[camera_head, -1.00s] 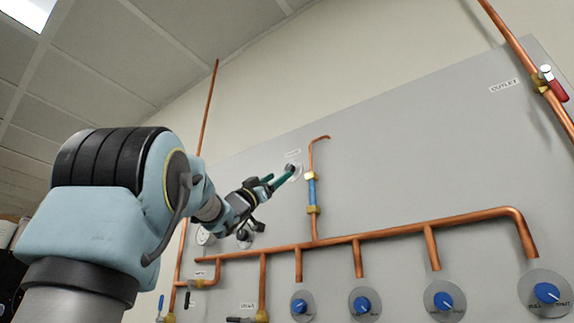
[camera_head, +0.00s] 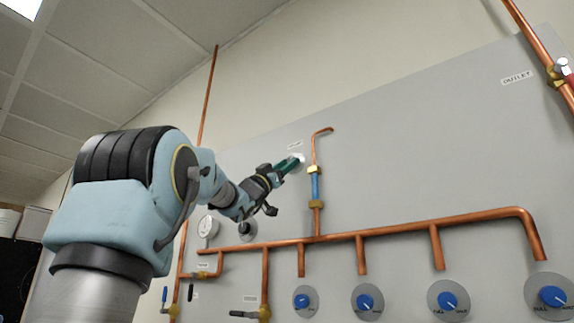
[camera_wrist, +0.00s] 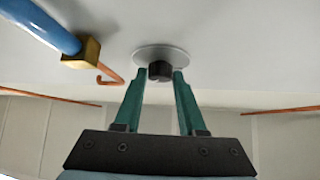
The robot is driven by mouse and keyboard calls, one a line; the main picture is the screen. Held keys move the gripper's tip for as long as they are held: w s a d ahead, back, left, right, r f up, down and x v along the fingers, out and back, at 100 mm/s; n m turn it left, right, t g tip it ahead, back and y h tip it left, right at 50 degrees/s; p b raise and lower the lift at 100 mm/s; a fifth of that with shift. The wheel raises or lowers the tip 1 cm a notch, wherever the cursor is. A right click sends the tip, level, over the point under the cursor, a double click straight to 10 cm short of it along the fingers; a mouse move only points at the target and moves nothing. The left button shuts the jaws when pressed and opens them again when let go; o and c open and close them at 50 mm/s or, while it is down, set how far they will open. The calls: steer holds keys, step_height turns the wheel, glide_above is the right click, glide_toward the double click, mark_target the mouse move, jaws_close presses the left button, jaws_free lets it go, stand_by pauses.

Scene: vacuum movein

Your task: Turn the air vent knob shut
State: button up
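The air vent knob (camera_wrist: 160,71) is small and dark, on a round pale plate (camera_wrist: 178,55) on the grey panel. The plate's edge also shows beside my fingertips in the head view (camera_head: 299,157), below a small label too small to read; the knob is hidden there. My gripper (camera_wrist: 159,73) has its two green fingers apart, one tip on each side of the knob. The tips are very close to it; I cannot tell whether they touch. My gripper also shows against the panel in the head view (camera_head: 292,164).
A copper pipe with a blue section (camera_head: 315,188) rises just right of my gripper. A long copper manifold (camera_head: 400,228) runs below, with several blue knobs (camera_head: 448,300) under it. A dial gauge (camera_head: 208,227) and another dark knob (camera_head: 248,229) are at lower left. The upper panel is clear.

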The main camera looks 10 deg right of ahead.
jaws_close()
steer(key=shift+s+n+t+y+b, duration=0.1)
steer(key=shift+n+t+y+b, duration=0.2)
steer(key=shift+t, duration=0.1)
steer(key=shift+s+d+r+n+t+y+p, duration=0.2)
steer(key=shift+n+t+y, duration=0.6)
steer(key=shift+n+y, duration=3.5)
steer(key=shift+s+d+r+n+t+y, duration=0.25)
steer(key=shift+n+t+y, duration=0.55)
steer(key=shift+n+y, duration=3.5)
steer(key=shift+s+d+r+n+t+y+p, duration=0.2)
steer(key=shift+n+t+y, duration=1.3)
steer(key=shift+n, duration=4.8)
steer(key=shift+g+y, duration=0.7)
steer(key=shift+g, duration=0.2)
